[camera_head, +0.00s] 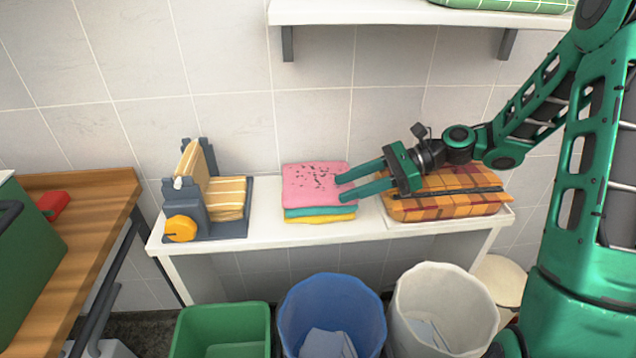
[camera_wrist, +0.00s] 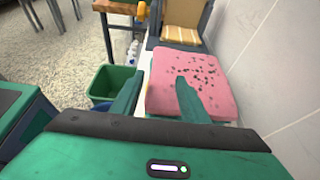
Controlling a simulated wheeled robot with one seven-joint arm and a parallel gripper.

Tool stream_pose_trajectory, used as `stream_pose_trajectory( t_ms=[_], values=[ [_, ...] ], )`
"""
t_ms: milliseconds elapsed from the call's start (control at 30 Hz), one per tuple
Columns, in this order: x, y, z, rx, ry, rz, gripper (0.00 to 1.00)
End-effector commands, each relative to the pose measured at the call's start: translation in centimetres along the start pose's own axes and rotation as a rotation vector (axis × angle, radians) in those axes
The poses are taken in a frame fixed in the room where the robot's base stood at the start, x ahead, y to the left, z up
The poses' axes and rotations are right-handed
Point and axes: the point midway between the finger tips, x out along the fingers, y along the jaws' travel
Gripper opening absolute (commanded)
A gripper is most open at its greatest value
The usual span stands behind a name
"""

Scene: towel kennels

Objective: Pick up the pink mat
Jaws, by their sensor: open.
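The pink mat (camera_head: 312,181), with dark specks, lies folded on top of a stack on the white table. A teal folded cloth (camera_head: 318,212) and a yellow one (camera_head: 320,219) are under it. My gripper (camera_head: 342,188) is open and reaches in from the right, its fingertips at the mat's right edge. In the wrist view, the pink mat (camera_wrist: 165,95) shows beyond and between the fingers (camera_wrist: 158,88). The right finger overlaps the mat in that picture, and the left finger is beside its left edge. I cannot tell whether they touch it.
An orange plaid folded blanket (camera_head: 440,203) lies in a white tray under my arm. Green (camera_head: 222,310), blue (camera_head: 310,300) and white (camera_head: 440,285) bins stand in front. A wall shelf (camera_head: 400,12) is above.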

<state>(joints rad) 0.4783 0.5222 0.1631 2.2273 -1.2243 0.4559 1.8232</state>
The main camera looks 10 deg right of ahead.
Motion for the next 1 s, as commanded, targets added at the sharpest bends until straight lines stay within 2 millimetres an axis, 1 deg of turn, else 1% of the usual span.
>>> stream_pose_trajectory(
  t_ms=[100, 200, 300, 400, 600, 667, 700, 733, 767, 1000],
  values=[
    [1.8, -0.1, -0.2, 0.000, 0.000, 0.005, 0.41],
    [3.2, -0.1, -0.2, -0.001, 0.000, 0.004, 0.41],
    [4.1, -0.2, -0.3, 0.000, 0.001, 0.003, 0.41],
    [4.5, -0.2, -0.3, 0.000, 0.001, 0.002, 0.41],
    [4.5, -0.2, -0.3, 0.000, 0.001, 0.002, 0.41],
    [4.5, -0.2, -0.3, -0.001, 0.001, 0.002, 0.26],
    [4.5, -0.2, -0.3, -0.001, 0.001, 0.002, 0.17],
    [4.5, -0.2, -0.3, -0.001, 0.001, 0.002, 0.10],
    [4.5, -0.2, -0.3, -0.001, 0.001, 0.001, 0.08],
    [4.4, -0.2, -0.2, -0.001, 0.001, 0.001, 0.08]
  ],
)
